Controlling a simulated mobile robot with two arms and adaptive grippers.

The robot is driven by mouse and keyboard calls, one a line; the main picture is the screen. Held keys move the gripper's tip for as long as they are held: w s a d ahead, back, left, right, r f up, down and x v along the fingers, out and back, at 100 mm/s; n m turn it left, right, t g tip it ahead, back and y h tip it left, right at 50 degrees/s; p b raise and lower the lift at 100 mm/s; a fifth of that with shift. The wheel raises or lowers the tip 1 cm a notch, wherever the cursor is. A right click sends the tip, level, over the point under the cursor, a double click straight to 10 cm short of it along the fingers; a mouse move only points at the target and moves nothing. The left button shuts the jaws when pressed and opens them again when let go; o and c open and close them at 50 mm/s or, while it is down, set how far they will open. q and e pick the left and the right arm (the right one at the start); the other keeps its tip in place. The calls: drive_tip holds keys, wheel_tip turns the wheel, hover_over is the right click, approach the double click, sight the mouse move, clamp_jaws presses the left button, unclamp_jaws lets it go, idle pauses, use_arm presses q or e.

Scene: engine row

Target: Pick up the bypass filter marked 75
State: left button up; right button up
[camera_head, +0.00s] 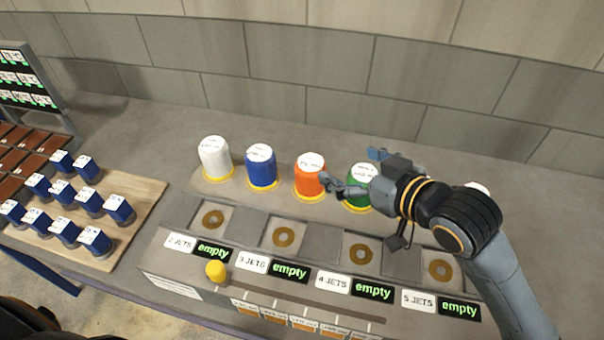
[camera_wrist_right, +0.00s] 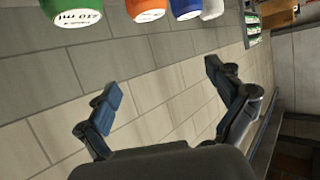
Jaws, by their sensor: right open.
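Several small blue blocks with white printed labels (camera_head: 89,203) stand on a wooden board (camera_head: 150,190) at the left of the head view. These may be the filters; their labels are too small to read, so I cannot tell which is marked 75. My right gripper (camera_head: 354,171) is open and empty, far to the right of the board, by the orange and green canisters. Its two spread fingers also show in the right wrist view (camera_wrist_right: 160,88), with nothing between them. My left gripper is not in view.
White (camera_head: 214,158), blue (camera_head: 261,169), orange (camera_head: 309,181) and green (camera_head: 359,173) canisters stand in a row on yellow rings. A panel with round brass seats (camera_head: 283,237) and "empty" displays (camera_head: 289,271) lies in front, with a yellow knob (camera_head: 216,270). A rack of displays (camera_head: 22,78) stands far left.

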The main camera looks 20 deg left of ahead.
sight(314, 165)
drive_tip(key=w+a+f+b, duration=0.1)
drive_tip(key=a+f, duration=0.1)
drive_tip(key=w+a+f+b, duration=0.1)
drive_tip(key=w+a+f, duration=0.1)
drive_tip(key=f, duration=0.1)
drive_tip(key=w+a+f, duration=0.2)
drive_tip(key=f, duration=0.1)
drive_tip(key=shift+w+f+b, duration=0.15)
drive_tip(key=shift+b, duration=0.25)
drive_tip(key=shift+w+a+f+p, duration=0.3)
drive_tip(key=shift+w+f+p, duration=0.1)
drive_tip(key=shift+w, duration=0.1)
drive_tip(key=p+x, duration=0.1)
drive_tip(key=x, duration=0.2)
drive_tip(key=shift+w+f, duration=0.1)
drive_tip(key=shift+f, duration=0.1)
drive_tip(key=shift+w+a+f, duration=0.2)
drive_tip(key=shift+w+a, duration=0.05)
drive_tip(key=shift+a, duration=0.05)
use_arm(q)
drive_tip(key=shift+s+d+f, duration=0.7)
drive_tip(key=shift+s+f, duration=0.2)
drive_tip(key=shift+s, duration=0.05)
use_arm(e)
drive_tip(key=shift+r, duration=0.1)
drive_tip(key=c, duration=1.7)
